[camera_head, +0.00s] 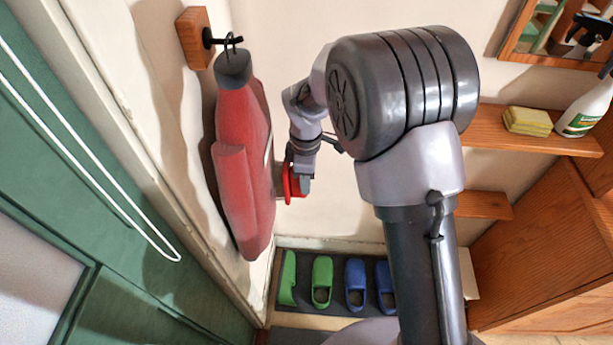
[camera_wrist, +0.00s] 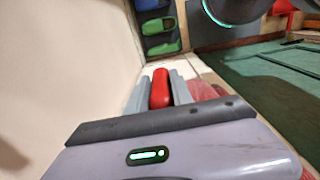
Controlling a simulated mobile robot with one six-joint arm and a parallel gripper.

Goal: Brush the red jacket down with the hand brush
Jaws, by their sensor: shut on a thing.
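The red jacket (camera_head: 243,165) hangs from a dark hook on the wall at left in the head view. A strip of it shows behind my gripper in the wrist view (camera_wrist: 203,90). My gripper (camera_head: 300,181) is at the jacket's right side, around its middle height. It is shut on the red hand brush (camera_head: 289,181), whose red handle shows between the two grey fingers in the wrist view (camera_wrist: 160,88). The brush is close beside the jacket.
A wooden hook block (camera_head: 194,38) holds the jacket beside a green door (camera_head: 60,150). Green and blue slippers (camera_head: 322,281) stand on a dark mat below. A shelf (camera_head: 485,129) at right carries yellow sponges (camera_head: 528,121) and a spray bottle (camera_head: 588,105).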

